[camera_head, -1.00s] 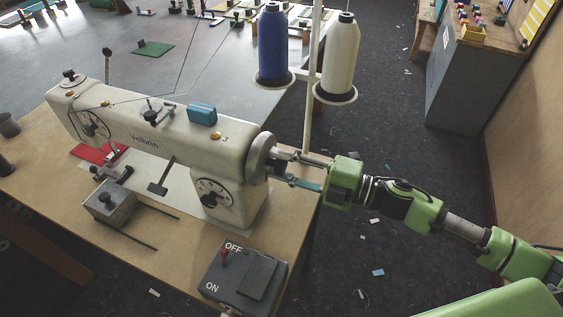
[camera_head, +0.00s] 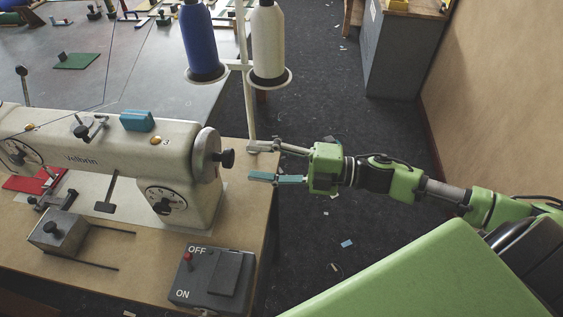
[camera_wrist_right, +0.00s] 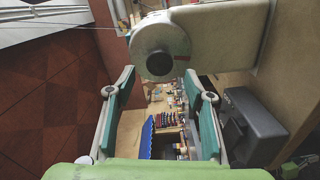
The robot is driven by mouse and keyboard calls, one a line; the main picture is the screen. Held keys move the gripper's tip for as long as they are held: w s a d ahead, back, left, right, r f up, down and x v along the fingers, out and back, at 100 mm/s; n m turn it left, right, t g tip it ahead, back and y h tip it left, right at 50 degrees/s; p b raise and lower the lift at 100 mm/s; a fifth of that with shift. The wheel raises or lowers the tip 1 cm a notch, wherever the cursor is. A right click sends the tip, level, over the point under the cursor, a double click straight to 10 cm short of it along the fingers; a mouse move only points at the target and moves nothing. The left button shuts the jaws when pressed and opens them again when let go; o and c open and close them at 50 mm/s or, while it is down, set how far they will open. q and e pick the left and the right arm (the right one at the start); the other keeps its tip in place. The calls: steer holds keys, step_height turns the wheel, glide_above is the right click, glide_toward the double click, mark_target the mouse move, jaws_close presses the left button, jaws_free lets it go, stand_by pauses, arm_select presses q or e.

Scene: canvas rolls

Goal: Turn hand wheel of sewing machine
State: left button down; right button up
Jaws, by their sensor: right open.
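The cream sewing machine (camera_head: 100,148) stands on a wooden table, with its round grey hand wheel (camera_head: 207,155) at its right end. A dark knob (camera_head: 227,158) sticks out from the wheel. In the right wrist view the wheel (camera_wrist_right: 160,48) and its knob (camera_wrist_right: 157,63) show face-on, above and beyond the fingers. My right gripper (camera_head: 262,163) is open and empty, to the right of the wheel and apart from it, its fingers pointing at it. It also shows in the right wrist view (camera_wrist_right: 160,108), with teal pads spread wide. My left gripper is not in view.
A switch box (camera_head: 212,277) marked OFF and ON sits at the table's front right. Blue (camera_head: 200,40) and white (camera_head: 268,45) thread cones stand on a rack behind the wheel. Open floor lies right of the table.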

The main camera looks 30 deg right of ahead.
steer(key=v, duration=0.4)
steer(key=shift+s+d, duration=0.25)
steer(key=shift+d, duration=0.1)
